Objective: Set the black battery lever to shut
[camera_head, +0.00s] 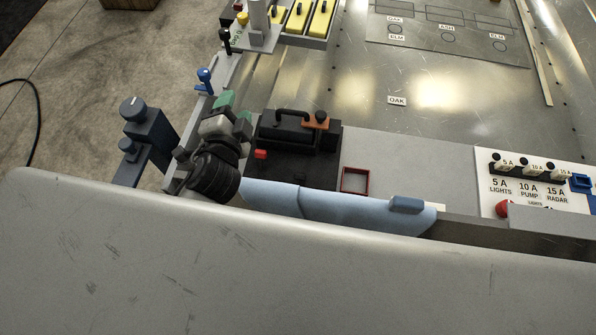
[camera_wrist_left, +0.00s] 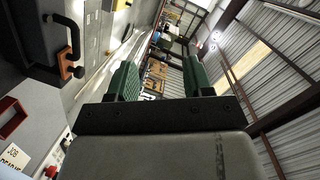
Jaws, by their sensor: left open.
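The black battery (camera_head: 297,150) is a dark box with a carry handle on top, near the middle of the head view. On its top right is an orange lever piece (camera_head: 316,123) with a black knob; I cannot tell its setting. My left gripper (camera_head: 234,108) is to the left of the battery, its green fingertips apart and nothing between them. In the left wrist view the open green fingers (camera_wrist_left: 160,80) point away from the battery. The battery's handle (camera_wrist_left: 74,38) and orange piece (camera_wrist_left: 70,68) show there at the upper left. My right gripper is not in view.
A small red square frame (camera_head: 355,181) lies right of the battery. A white fuse panel (camera_head: 530,190) is at the right. A blue lever (camera_head: 205,78) and a grey-blue post (camera_head: 150,125) stand left. Yellow blocks (camera_head: 310,17) sit at the back. The metal deck behind the battery is largely clear.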

